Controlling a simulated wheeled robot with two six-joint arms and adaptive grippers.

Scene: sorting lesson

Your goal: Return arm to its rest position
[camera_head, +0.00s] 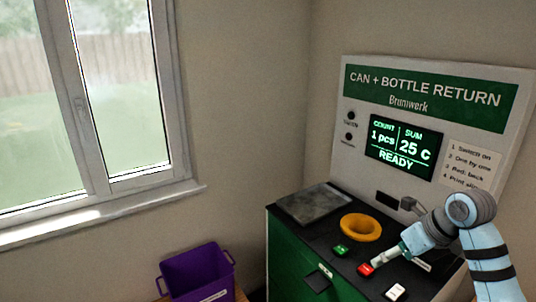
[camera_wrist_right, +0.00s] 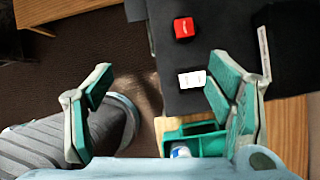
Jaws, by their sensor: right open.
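My right arm (camera_head: 484,255) comes in from the lower right in the head view and reaches over the black counter of the return machine. My right gripper (camera_wrist_right: 160,84) is open in the right wrist view. Its two teal-padded fingers stand wide apart with nothing between them. The white button (camera_wrist_right: 192,79) and the red button (camera_wrist_right: 184,28) show beyond the fingers on the black counter (camera_wrist_right: 215,50). In the head view the end of the arm is close to the red button (camera_head: 366,269); its fingers are hard to make out there. My left gripper is not in view.
The return machine (camera_head: 423,97) reads 1 pcs, 25 c, READY. An orange ring opening (camera_head: 361,227) and a green button (camera_head: 341,250) are on its counter. A purple bin (camera_head: 197,270) stands left. A green tray (camera_wrist_right: 200,146) sits below the gripper on wood.

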